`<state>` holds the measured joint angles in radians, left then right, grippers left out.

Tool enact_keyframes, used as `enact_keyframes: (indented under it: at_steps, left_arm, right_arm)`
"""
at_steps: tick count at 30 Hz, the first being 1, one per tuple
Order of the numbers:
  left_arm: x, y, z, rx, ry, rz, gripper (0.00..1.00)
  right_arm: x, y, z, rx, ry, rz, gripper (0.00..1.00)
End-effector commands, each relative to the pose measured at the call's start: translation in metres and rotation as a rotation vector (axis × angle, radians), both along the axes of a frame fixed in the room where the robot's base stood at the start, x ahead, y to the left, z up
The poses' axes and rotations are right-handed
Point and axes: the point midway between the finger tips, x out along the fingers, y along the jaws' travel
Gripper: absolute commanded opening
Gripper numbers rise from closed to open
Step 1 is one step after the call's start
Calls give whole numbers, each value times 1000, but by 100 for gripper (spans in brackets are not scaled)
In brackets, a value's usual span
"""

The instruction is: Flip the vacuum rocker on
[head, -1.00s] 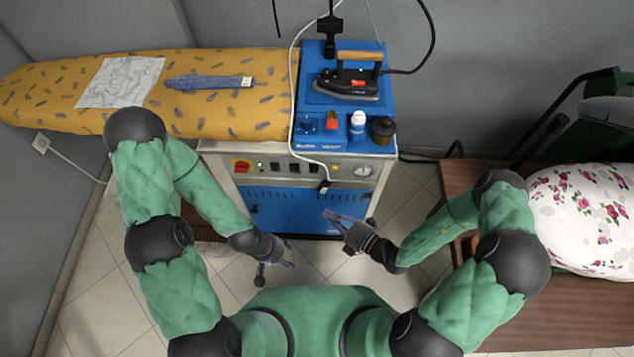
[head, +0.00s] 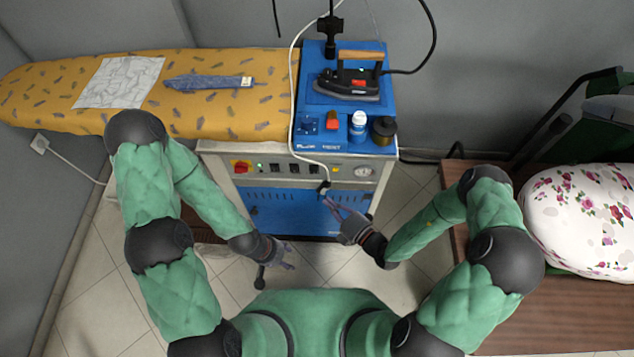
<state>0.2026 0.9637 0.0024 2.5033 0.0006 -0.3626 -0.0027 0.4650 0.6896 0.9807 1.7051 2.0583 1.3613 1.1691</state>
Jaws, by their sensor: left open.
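The control panel (head: 300,170) is on the front of the blue and grey ironing station. It carries a row of small dark rocker switches (head: 294,168) to the right of a red and yellow main switch (head: 241,166). The vacuum rocker's label and position are too small to read. My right gripper (head: 331,205) is in front of the station's blue front, just below the panel, apart from the rockers in the picture; its finger gap is unclear. My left gripper (head: 288,256) is open and empty, low in front of the station.
A white cable with a dark end (head: 324,187) hangs over the panel's right part. A pressure gauge (head: 363,171) is at its right end. The iron (head: 347,84) and bottles stand on top. A wooden bench (head: 570,310) with a floral cushion (head: 585,220) is at right.

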Motion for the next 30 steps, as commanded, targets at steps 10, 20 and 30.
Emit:
enact_keyframes:
  at_steps: [10, 20, 30]
  left_arm:
    - [0, 0, -16, 0, 0, 0, 53]
    - [0, 0, -32, 0, 0, 0, 53]
    - [0, 0, -34, 0, 0, 0, 53]
  right_arm:
    - [38, 36, -6, -1, -4, 5, 0]
    - [79, 41, -11, -2, -2, 0, 0]
    - [88, 41, -10, -1, -1, 0, 0]
